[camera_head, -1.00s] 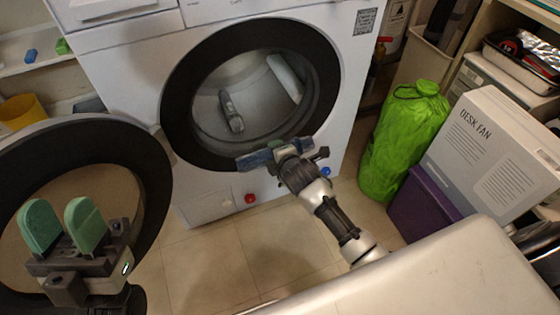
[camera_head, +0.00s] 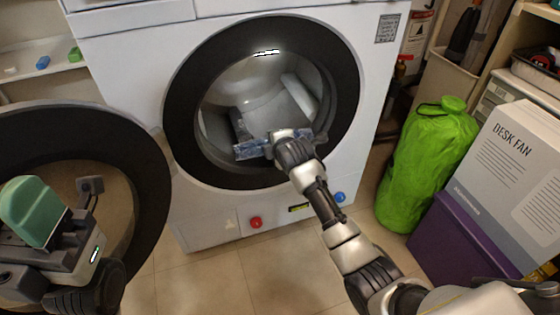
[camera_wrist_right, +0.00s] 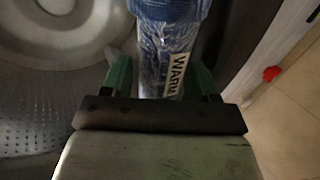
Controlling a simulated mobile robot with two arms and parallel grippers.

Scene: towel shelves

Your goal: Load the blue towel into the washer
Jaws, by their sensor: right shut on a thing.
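The washer (camera_head: 212,200) stands in the middle of the head view with its round drum opening (camera_head: 262,82) uncovered. Its door (camera_head: 150,175) is swung open to the left. My right gripper (camera_head: 278,142) is at the lower part of the opening. The blue towel (camera_head: 251,149) is in its jaws, rolled or folded, with a white printed label. In the right wrist view the towel (camera_wrist_right: 165,50) sits between the green fingers of my right gripper (camera_wrist_right: 160,78), with the drum's inside on the left. My left gripper (camera_head: 32,212) is in front of the open door; only one green finger shows clearly.
A green bag (camera_head: 425,165), a purple box (camera_head: 455,235) and a desk fan box (camera_head: 515,175) stand right of the washer. A shelf (camera_head: 40,72) with small items is at the left. Tiled floor (camera_head: 205,285) is clear in front.

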